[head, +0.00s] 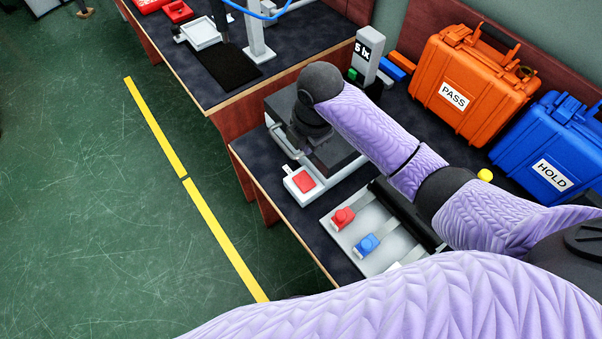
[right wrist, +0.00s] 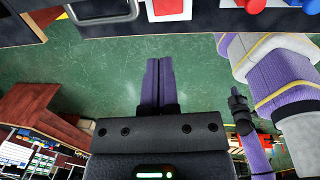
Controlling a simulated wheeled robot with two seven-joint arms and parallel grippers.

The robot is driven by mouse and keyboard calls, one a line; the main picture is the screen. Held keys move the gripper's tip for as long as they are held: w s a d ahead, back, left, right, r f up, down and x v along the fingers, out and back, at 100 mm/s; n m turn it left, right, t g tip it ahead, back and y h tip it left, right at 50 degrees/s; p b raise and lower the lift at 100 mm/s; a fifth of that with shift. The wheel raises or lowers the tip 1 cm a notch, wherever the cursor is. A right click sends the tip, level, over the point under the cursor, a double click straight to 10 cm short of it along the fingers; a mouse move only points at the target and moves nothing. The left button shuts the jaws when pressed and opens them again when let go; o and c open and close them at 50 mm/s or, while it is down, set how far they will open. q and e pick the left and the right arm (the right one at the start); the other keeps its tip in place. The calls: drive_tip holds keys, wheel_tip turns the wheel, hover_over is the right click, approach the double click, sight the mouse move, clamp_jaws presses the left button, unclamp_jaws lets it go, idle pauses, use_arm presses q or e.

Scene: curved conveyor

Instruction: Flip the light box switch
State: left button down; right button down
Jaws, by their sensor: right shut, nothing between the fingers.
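A red rocker switch (head: 304,181) sits on a small white base at the front edge of the near bench. It also shows as a red patch at the top of the right wrist view (right wrist: 167,8). A low grey and dark box (head: 282,106) stands behind it, partly hidden by my right arm. Which part is the light box is not clear. My right gripper (right wrist: 160,66) is shut and empty, with its two purple-grey fingers together. In the head view my right arm hides most of it, close above the switch. My left gripper is not seen.
A panel (head: 375,214) with red and blue knobs lies right of the switch. An orange PASS case (head: 470,85) and a blue HOLD case (head: 550,140) stand at the back. A grey post (head: 366,60) rises behind my arm. Green floor lies left of the bench.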

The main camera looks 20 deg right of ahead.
drive_tip(key=shift+r, duration=0.1)
drive_tip(key=b, duration=0.6)
approach(301, 178)
drive_tip(key=f, duration=0.4)
drive_tip(key=w+f, duration=0.1)
drive_tip(key=f, duration=0.1)
drive_tip(key=shift+w+a+f, duration=0.1)
drive_tip(key=shift+a+f, duration=0.1)
drive_tip(key=shift+f, duration=0.05)
drive_tip(key=shift+w+f+b, duration=0.1)
drive_tip(key=shift+f+b, duration=0.3)
drive_tip(key=shift+f, duration=0.05)
drive_tip(key=shift+w+a+f+b, duration=0.1)
drive_tip(key=shift+f+b, duration=0.15)
drive_tip(key=shift+b, duration=0.05)
drive_tip(key=shift+g, duration=0.3)
